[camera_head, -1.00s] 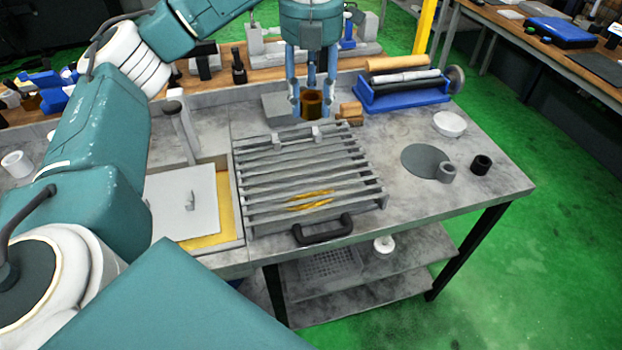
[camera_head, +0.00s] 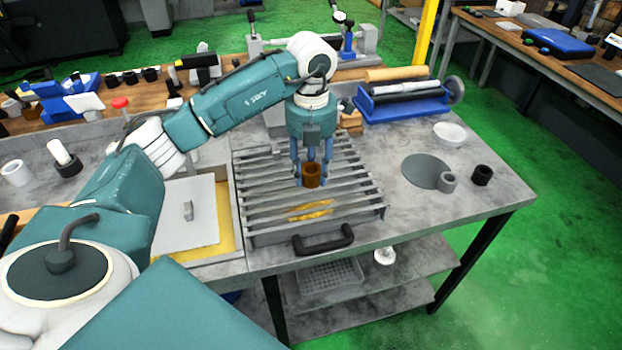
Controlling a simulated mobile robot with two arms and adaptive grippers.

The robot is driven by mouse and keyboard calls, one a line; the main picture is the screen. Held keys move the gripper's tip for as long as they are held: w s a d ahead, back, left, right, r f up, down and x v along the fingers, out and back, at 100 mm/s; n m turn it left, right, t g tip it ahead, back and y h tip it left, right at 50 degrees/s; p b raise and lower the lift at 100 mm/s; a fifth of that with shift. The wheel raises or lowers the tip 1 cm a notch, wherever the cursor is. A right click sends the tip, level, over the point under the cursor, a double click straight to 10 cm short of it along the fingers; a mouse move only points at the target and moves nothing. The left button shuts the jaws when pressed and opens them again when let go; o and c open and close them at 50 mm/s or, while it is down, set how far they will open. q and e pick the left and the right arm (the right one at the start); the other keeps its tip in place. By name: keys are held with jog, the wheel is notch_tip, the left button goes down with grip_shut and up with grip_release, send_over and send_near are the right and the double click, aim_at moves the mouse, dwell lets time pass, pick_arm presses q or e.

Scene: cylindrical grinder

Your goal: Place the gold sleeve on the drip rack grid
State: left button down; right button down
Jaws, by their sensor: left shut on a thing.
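The gold sleeve (camera_head: 312,176), a brownish-gold hollow cylinder, is upright between the fingers of my left gripper (camera_head: 312,180), which is shut on it. Both are over the middle of the drip rack grid (camera_head: 262,209), a set of grey slats in a frame with a black handle (camera_head: 323,240) at its front. I cannot tell whether the sleeve touches the slats. Yellow streaks (camera_head: 311,210) show between the slats in front of the sleeve. My right gripper does not show.
A blue tray (camera_head: 405,105) with rollers stands behind right. A dark disc (camera_head: 426,171), a grey ring (camera_head: 448,182), a black ring (camera_head: 482,175) and a white dish (camera_head: 449,134) are on the right. A pale lidded box (camera_head: 187,235) adjoins the rack's left side.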

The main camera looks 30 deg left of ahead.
aim_at(311, 191)
pick_arm(q)
notch_tip(311, 191, down, 3)
jog(key=shift+f+p, duration=0.15)
jog(key=shift+p, duration=0.25)
jog(key=shift+f, duration=0.2)
jog(key=c, duration=1.1)
grip_release()
jog(key=shift+r, duration=0.1)
